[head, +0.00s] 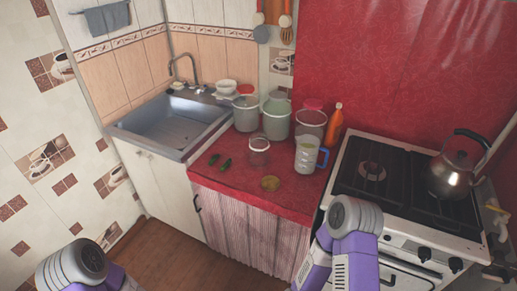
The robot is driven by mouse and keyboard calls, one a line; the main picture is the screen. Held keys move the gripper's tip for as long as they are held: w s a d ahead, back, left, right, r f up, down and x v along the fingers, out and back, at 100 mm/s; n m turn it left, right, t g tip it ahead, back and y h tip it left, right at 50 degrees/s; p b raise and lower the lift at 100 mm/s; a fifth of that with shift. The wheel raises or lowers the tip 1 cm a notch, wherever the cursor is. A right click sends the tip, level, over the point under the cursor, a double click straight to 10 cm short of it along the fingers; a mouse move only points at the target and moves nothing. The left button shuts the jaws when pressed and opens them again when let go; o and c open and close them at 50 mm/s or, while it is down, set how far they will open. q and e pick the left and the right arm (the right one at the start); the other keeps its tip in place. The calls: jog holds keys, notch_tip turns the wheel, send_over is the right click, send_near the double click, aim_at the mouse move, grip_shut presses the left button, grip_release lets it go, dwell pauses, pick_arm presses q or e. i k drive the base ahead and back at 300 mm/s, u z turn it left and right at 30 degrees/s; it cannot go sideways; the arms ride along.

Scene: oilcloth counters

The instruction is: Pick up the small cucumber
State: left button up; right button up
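Two small dark green objects that look like cucumbers lie apart on the red oilcloth counter (290,191), near its left side by the sink. One cucumber (213,159) is further left, and the other cucumber (226,165) is just right of it and a little nearer. They look close in size, and I cannot tell which is the smaller. Parts of my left arm show at the bottom left and of my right arm at the bottom right, both well short of the cucumbers. Neither gripper shows.
Behind and right of the cucumbers stand a glass jar (259,152), several pots, a measuring jug (307,155) and an orange bottle (334,124). A round brownish item (270,183) lies near the front edge. The sink (178,122) is left; the stove (400,190) with a kettle (452,168) is right.

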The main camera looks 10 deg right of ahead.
aim_at(215, 157)
jog(key=u, duration=1)
jog(key=i, duration=1.8)
jog(key=z, duration=2.7)
